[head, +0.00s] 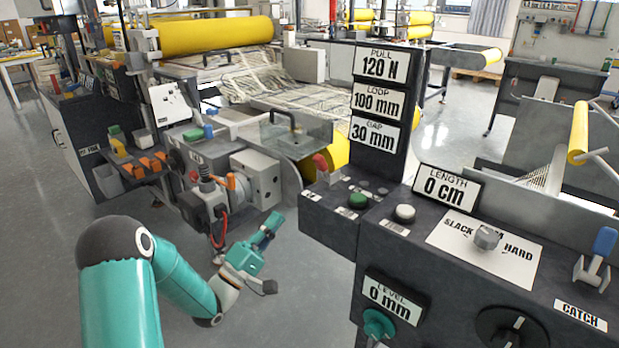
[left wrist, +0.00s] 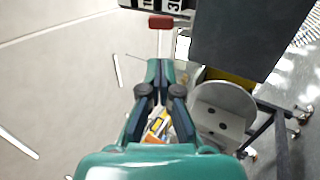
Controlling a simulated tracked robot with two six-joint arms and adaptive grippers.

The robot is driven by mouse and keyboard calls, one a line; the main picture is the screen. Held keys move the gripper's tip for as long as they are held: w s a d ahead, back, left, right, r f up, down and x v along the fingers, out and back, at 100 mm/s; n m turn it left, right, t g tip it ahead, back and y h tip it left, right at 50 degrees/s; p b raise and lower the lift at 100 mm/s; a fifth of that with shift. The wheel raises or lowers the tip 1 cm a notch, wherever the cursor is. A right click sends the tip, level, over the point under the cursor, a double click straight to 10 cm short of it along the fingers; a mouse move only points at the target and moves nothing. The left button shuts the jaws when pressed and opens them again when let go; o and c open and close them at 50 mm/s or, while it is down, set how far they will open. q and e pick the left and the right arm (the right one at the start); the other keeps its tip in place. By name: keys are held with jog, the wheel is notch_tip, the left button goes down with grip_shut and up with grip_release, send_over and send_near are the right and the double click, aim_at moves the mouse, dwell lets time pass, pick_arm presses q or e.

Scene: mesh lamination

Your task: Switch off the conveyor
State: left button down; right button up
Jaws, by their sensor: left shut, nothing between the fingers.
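The dark control console (head: 325,233) stands in the middle of the head view. I cannot tell which control belongs to the conveyor. My left gripper (head: 272,222) is shut and empty, in the air left of the console and lower than its buttons, apart from it. In the left wrist view the shut fingers (left wrist: 160,68) point toward a red part (left wrist: 161,21) below a labelled panel. My right gripper is not in view.
Readout signs with 120 N (head: 381,65) and 0 cm (head: 446,187) stand on the console. A grey machine box (head: 257,178) and a bench with orange parts (head: 144,166) are to the left. A yellow roller (head: 217,36) carries mesh behind. The floor around my left arm is clear.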

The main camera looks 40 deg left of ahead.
aim_at(317, 166)
pick_arm(q)
jog(key=p+x, duration=0.1)
jog(key=x, duration=1.3)
jog(key=shift+f+p, duration=0.1)
jog(key=shift+p, duration=0.25)
jog(key=shift+w, duration=0.1)
